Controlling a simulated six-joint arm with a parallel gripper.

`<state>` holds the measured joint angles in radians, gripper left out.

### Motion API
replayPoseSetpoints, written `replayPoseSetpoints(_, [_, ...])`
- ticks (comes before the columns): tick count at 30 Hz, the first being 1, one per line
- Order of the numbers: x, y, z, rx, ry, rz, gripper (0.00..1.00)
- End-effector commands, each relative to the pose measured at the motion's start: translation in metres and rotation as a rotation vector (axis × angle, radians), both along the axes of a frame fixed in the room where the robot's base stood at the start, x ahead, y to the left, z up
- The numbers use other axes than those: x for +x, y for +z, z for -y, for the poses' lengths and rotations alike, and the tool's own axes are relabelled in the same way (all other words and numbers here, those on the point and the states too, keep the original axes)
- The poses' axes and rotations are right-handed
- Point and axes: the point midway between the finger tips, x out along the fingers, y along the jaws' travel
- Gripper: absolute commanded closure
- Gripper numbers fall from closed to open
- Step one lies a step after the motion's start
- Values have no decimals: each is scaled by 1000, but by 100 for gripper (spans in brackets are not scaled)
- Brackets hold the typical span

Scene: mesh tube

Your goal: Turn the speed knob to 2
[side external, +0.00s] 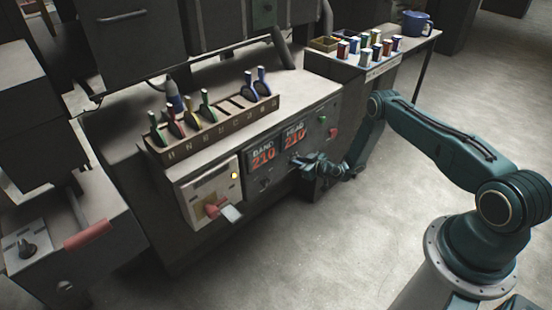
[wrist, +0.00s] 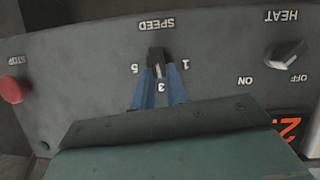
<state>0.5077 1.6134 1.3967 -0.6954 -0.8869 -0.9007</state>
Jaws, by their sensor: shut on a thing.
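The speed knob (wrist: 156,54) is a small dark knob on the grey panel under upside-down SPEED lettering in the wrist view. The numerals 5, 3 and 1 sit around it, with 3 at the picture's bottom side. A light mark on the knob appears to face the 3, but the fingers hide part of it. My gripper (wrist: 161,72) is shut on the knob, with one blue finger on each side. In the side external view, my gripper (side external: 301,160) is at the machine's front panel, and the knob is hidden there.
The heat knob (wrist: 287,54) and red stop button (wrist: 14,89) flank the speed knob. Red displays (side external: 263,158) lie beside my gripper. A rack of coloured-handled tools (side external: 215,128) stands on the machine top. Open floor (side external: 330,240) lies in front.

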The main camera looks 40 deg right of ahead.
Motion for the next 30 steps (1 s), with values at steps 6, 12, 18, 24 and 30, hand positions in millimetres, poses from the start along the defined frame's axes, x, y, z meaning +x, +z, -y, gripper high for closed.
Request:
replayPoseSetpoints(6, [0, -1, -5, -156, 3, -1, 100])
replayPoseSetpoints(12, [0, -2, -8, -310, 3, 0, 100])
replayPoseSetpoints(18, [0, -3, -10, -427, 2, 0, 100])
replayPoseSetpoints(24, [0, -4, -11, -509, 1, 1, 100])
replayPoseSetpoints(30, [0, -5, -11, -553, 1, 0, 100])
